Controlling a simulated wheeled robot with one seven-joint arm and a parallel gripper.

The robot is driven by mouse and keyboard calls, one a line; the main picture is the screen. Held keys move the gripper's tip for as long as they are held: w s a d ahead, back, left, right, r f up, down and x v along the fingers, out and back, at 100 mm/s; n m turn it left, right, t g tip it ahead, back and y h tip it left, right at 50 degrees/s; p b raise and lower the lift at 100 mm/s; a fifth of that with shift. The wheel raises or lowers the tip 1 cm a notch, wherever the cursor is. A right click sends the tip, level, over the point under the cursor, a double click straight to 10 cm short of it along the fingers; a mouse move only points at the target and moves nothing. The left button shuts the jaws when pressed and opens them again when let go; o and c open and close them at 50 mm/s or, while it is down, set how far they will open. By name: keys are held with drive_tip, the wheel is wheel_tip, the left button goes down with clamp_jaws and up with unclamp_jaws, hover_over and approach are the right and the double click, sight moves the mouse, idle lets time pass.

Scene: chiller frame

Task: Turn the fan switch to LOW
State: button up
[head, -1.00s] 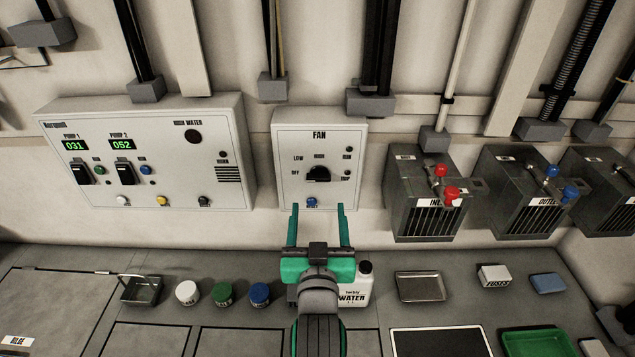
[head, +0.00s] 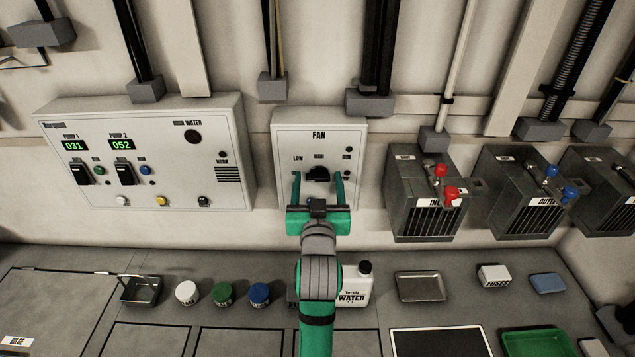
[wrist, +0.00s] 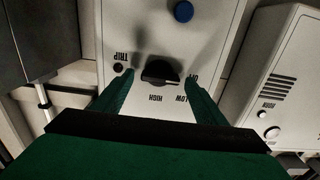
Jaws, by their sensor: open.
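The fan switch (head: 318,174) is a black rotary knob on the white FAN panel (head: 318,146) on the wall. My green gripper (head: 318,176) is open, with one finger on each side of the knob in the head view. In the wrist view the knob (wrist: 160,72) shows upside down between my fingers, with visible gaps and no clear contact. How far the fingertips stand from the panel is hard to tell. The OFF label is partly hidden by my finger.
The pump panel (head: 150,150) hangs to the left, and grey boxes with red valves (head: 450,192) and blue valves (head: 570,192) to the right. A white water bottle (head: 358,285), jars and trays stand on the counter below.

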drive_tip(key=c, duration=1.1)
drive_tip(key=shift+o, duration=0.2)
drive_tip(key=shift+d, duration=0.1)
drive_tip(key=m, duration=0.3)
drive_tip(key=shift+m, duration=0.4)
drive_tip(key=m, duration=0.4)
drive_tip(key=shift+d+m, duration=0.15)
drive_tip(key=shift+m, duration=0.25)
